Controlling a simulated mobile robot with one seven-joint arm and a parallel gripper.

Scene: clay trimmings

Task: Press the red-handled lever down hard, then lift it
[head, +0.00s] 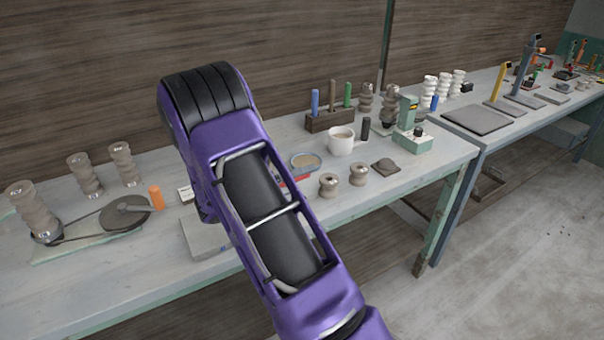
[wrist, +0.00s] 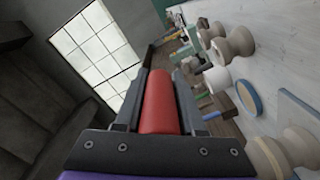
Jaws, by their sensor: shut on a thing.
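In the wrist view the red handle (wrist: 159,102) of the lever lies lengthwise between the two dark fingers of my gripper (wrist: 165,74). The fingers are shut on it, one on each side. In the head view my purple arm reaches across the middle of the bench and hides my gripper and most of the lever. A light grey base block (head: 207,240) shows beside my arm at the bench's front; I cannot tell whether it belongs to the lever. How far the lever is tilted cannot be told.
To the left are a dark round plate (head: 124,214), an orange cylinder (head: 157,197) and several clay spindles (head: 36,208).

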